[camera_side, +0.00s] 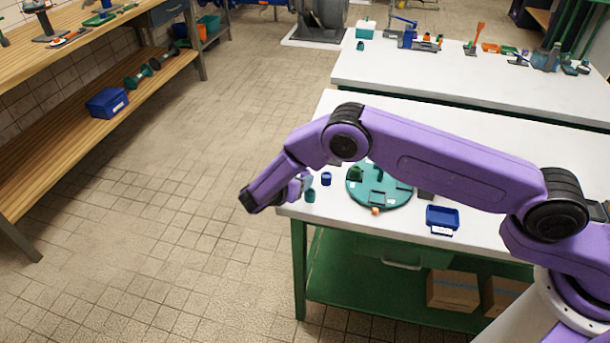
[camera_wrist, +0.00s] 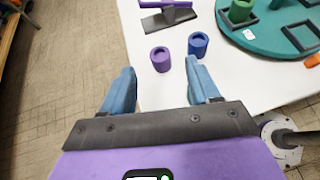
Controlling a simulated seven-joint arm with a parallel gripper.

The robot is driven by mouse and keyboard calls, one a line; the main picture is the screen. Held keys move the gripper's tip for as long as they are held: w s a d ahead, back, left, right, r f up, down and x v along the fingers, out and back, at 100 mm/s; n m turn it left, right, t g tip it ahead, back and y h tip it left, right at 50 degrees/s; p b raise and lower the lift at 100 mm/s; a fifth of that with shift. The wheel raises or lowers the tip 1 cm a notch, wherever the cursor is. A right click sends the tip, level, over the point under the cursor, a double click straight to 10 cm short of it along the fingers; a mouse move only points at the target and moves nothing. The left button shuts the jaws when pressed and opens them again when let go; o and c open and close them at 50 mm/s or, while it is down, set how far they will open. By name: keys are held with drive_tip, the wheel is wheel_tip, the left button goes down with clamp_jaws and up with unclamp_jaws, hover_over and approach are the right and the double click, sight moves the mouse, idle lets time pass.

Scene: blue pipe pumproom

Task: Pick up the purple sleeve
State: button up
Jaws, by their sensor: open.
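The purple sleeve (camera_wrist: 160,60) is a short upright ring with a dark hollow top. It stands on the white table near the edge in the wrist view. A similar blue sleeve (camera_wrist: 198,46) stands close to its right; it also shows in the side view (camera_side: 326,179). My gripper (camera_wrist: 160,72) is open, with its blue fingers pointing toward the purple sleeve and nothing held between them. The right finger is near the blue sleeve. In the side view my gripper is at the table's left corner, and I cannot make out the purple sleeve there.
A round teal board (camera_side: 364,197) with dark square frames and a green piece (camera_wrist: 240,11) lies beyond the sleeves. A purple piece on a dark plate (camera_wrist: 168,20) stands behind them. A blue tray (camera_side: 442,217) and a small orange piece (camera_side: 375,211) are farther right.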

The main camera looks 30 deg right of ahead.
sight(303, 175)
drive_tip(key=x, duration=0.5)
clamp_jaws()
